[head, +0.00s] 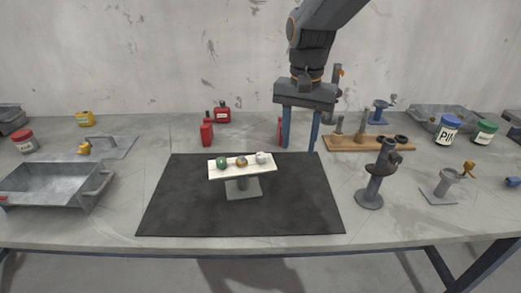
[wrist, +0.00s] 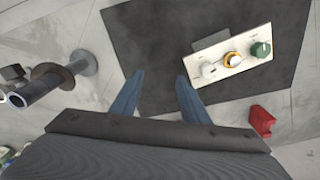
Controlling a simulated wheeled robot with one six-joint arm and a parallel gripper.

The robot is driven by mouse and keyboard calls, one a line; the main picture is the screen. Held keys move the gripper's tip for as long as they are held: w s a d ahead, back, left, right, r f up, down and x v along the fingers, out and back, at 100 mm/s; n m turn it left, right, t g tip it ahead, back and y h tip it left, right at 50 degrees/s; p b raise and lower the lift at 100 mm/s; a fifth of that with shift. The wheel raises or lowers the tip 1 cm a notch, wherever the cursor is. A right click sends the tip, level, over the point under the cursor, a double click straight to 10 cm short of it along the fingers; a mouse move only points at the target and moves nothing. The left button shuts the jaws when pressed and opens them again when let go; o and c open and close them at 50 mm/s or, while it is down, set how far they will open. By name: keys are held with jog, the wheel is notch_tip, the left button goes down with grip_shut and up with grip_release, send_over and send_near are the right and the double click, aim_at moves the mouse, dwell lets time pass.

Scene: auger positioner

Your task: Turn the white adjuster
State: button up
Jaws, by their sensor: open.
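The white adjuster (head: 261,157) is a round white knob at the right end of a cream panel (head: 230,174) on a grey stand. In the wrist view the white adjuster (wrist: 209,70) is the nearest knob on the panel (wrist: 270,38). A yellow-orange knob (head: 241,162) sits in the middle and a green knob (head: 222,162) at the left end. My gripper (head: 300,150) is open and empty, fingers pointing down, above and behind the panel to its right. In the wrist view my gripper (wrist: 158,80) has its fingers apart, with the white adjuster beyond the right finger, untouched.
A black mat (head: 290,215) lies under the stand, mostly bare. A dark metal post fitting (head: 371,190) stands right of the mat. A wooden rack (head: 365,143) and red bottles (head: 206,132) stand behind. A metal tray (head: 50,185) is at left.

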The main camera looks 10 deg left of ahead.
notch_tip(320, 180, up, 3)
send_over(262, 154)
jog(key=shift+d+m, duration=0.15)
jog(key=shift+m, duration=0.15)
jog(key=shift+s+a, duration=0.1)
jog(key=shift+a, duration=0.15)
notch_tip(262, 154, down, 7)
jog(key=shift+f+p, duration=0.2)
jog(key=shift+p, duration=0.35)
grip_shut()
